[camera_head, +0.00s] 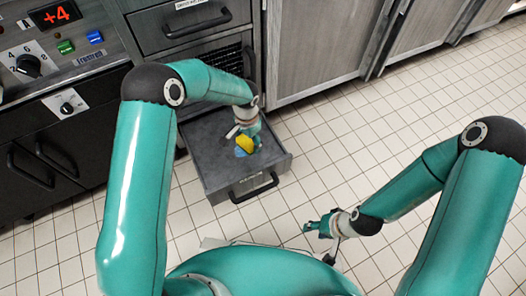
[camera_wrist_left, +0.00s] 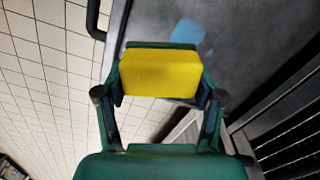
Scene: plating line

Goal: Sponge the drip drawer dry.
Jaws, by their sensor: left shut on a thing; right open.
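The drip drawer (camera_head: 208,176) is pulled open below the cabinet, with a dark grey floor and a front handle. A small blue patch, which looks like liquid, lies on the drawer floor (camera_wrist_left: 188,38). My left gripper (camera_head: 248,140) is inside the drawer's outline, shut on a yellow sponge (camera_head: 244,143). The sponge fills the space between the fingers in the left wrist view (camera_wrist_left: 160,73). In the head view the sponge is right by the blue patch; I cannot tell whether it touches the floor. My right gripper (camera_head: 318,226) is open and empty over the tiles, right of the drawer.
A control panel (camera_head: 60,50) with a red +4 display and knobs stands at the left. A closed drawer (camera_head: 190,22) sits above the open one. Grey cabinet doors (camera_head: 315,45) run along the back right. The tiled floor (camera_head: 420,120) at the right is clear.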

